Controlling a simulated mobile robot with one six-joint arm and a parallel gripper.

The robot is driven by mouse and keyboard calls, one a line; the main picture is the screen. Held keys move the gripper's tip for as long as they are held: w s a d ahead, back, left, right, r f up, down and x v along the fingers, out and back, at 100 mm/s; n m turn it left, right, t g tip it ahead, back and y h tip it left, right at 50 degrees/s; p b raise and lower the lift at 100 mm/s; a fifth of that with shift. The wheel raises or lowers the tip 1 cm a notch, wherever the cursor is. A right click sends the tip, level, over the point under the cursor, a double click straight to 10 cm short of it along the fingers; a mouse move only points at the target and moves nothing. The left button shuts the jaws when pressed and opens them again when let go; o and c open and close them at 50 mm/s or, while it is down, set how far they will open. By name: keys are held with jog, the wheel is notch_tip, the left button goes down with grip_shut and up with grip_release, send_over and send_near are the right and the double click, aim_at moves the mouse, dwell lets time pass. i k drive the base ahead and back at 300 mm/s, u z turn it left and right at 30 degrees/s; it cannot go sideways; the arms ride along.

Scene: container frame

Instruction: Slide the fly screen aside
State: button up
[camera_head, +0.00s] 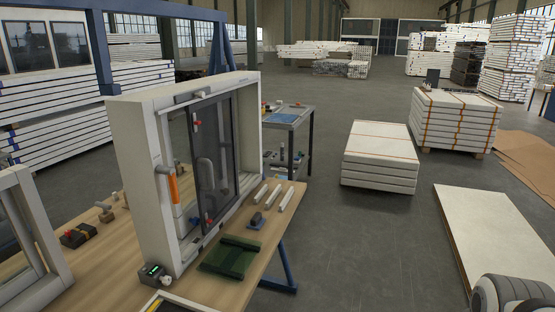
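The fly screen (222,145) is a dark, see-through panel with a dark edge. It stands upright in the middle of the opening of a thick white container frame (135,165). Small red parts show near the top and bottom of its left edge. A strip of the opening is uncovered to its left, and a narrower one shows to its right. An orange upright handle or tool (174,187) is at the frame's left side. My gripper is not in view; only a grey rounded part, probably of my arm, shows at the bottom right corner.
The frame stands on a wooden bench (110,265). A green mat (230,254), pale strips (273,194) and a small dark device (153,273) lie before it. Another white frame (38,235) stands at left. Stacked boards (380,158) stand right; the grey floor between is clear.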

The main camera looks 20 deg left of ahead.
aim_at(213, 150)
jog(key=u, duration=0.45)
jog(key=i, duration=1)
jog(key=u, duration=0.75)
jog(key=k, duration=0.9)
jog(key=u, duration=0.15)
jog(key=i, duration=0.9)
jog(key=z, duration=0.05)
